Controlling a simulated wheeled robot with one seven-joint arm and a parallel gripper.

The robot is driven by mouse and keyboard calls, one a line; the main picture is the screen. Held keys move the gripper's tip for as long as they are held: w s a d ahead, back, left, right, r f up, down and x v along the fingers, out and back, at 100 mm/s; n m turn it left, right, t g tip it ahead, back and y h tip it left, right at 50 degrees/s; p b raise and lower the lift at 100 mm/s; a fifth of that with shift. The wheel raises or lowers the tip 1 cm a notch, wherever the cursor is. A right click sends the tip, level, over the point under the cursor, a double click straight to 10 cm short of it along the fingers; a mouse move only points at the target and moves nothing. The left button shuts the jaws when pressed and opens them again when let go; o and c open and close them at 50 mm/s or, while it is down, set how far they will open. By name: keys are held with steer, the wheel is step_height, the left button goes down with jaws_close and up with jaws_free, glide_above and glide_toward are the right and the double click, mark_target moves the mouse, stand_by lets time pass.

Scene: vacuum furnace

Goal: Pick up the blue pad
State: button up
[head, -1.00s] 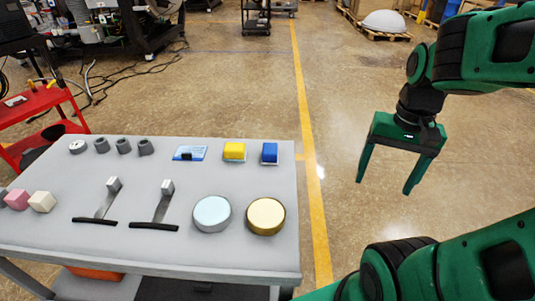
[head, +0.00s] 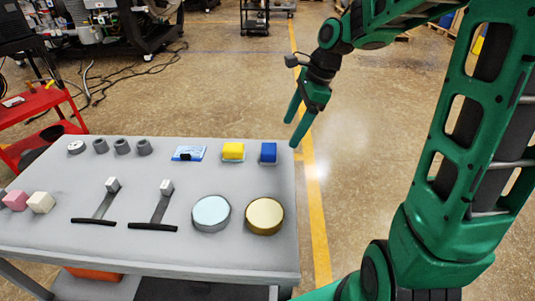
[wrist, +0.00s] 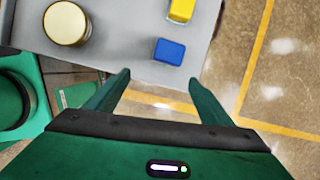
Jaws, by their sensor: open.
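The blue pad (head: 268,152) is a small blue block at the right back corner of the grey table (head: 130,258). In the wrist view the blue pad (wrist: 169,51) lies beyond my fingertips, roughly ahead of the gap between them. My gripper (head: 292,133) is open and empty, above and just beyond the table's right back corner. It also shows in the wrist view (wrist: 158,80), with its two green fingers spread apart. It does not touch the pad.
A yellow block (head: 233,151) sits left of the blue pad. A gold round disc (head: 265,215) and a pale blue disc (head: 211,213) stand nearer the front. Levers and grey knobs fill the left. Open floor lies right of the table.

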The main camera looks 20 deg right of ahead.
mark_target(269, 148)
steer(key=shift+m+y, duration=0.3)
steer(key=shift+m, duration=0.5)
steer(key=w+a+f, duration=0.1)
steer(key=a+f, duration=0.1)
steer(key=f, duration=0.1)
steer(key=w+a+f, duration=0.1)
steer(key=a+f, duration=0.1)
steer(key=f, duration=0.1)
steer(key=w+a+f, duration=0.1)
steer(key=w+f, duration=0.1)
steer(key=f, duration=0.2)
steer(key=shift+a, duration=0.4)
steer(key=shift+c, duration=0.3)
steer(key=c, duration=1.1)
steer(key=shift+r, duration=0.1)
